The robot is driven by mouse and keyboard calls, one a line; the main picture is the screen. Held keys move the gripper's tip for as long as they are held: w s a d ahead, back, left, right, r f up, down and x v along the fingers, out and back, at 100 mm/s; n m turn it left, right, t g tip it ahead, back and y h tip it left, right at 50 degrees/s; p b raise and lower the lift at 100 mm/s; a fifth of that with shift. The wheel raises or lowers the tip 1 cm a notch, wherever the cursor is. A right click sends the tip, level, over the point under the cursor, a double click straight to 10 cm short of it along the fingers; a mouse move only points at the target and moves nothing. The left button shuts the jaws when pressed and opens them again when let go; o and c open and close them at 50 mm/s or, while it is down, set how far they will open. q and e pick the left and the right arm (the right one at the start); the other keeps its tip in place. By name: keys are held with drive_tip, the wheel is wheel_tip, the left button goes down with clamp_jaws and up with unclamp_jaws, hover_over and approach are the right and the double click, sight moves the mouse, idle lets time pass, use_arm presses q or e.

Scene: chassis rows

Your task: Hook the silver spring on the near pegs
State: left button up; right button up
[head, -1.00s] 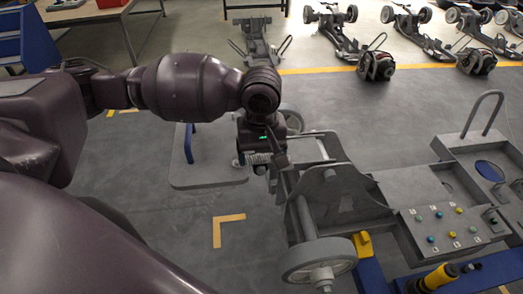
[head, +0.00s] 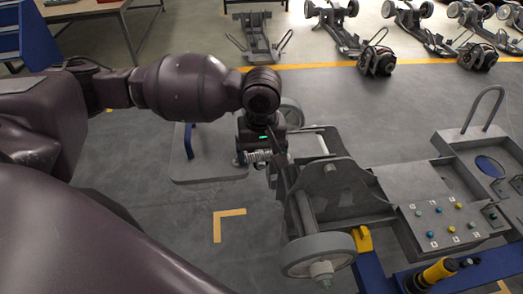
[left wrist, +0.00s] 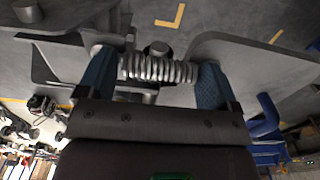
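The silver spring (head: 258,156) is a short coil at the left side of the near chassis (head: 335,185). In the left wrist view the spring (left wrist: 158,68) lies crosswise between the blue fingertips of my left gripper (left wrist: 158,80), one finger at each end, and looks held. In the head view my left gripper (head: 262,150) points down at the chassis edge, with its fingers largely hidden. A dark round peg-like end (left wrist: 158,48) shows just behind the spring. I cannot tell whether the spring's ends are on any pegs. My right gripper is not in view.
A grey plate with a blue post (head: 189,140) stands left of the chassis. A chassis wheel (head: 318,253) is at the front. A grey panel with coloured buttons (head: 440,225) and a yellow-black tool (head: 435,273) are at right. More chassis (head: 415,22) stand behind the yellow line.

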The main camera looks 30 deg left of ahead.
use_arm(q)
drive_tip(key=shift+w+r, duration=0.15)
drive_tip(key=shift+r, duration=0.3)
wheel_tip(320, 180, up, 10)
idle(0.7)
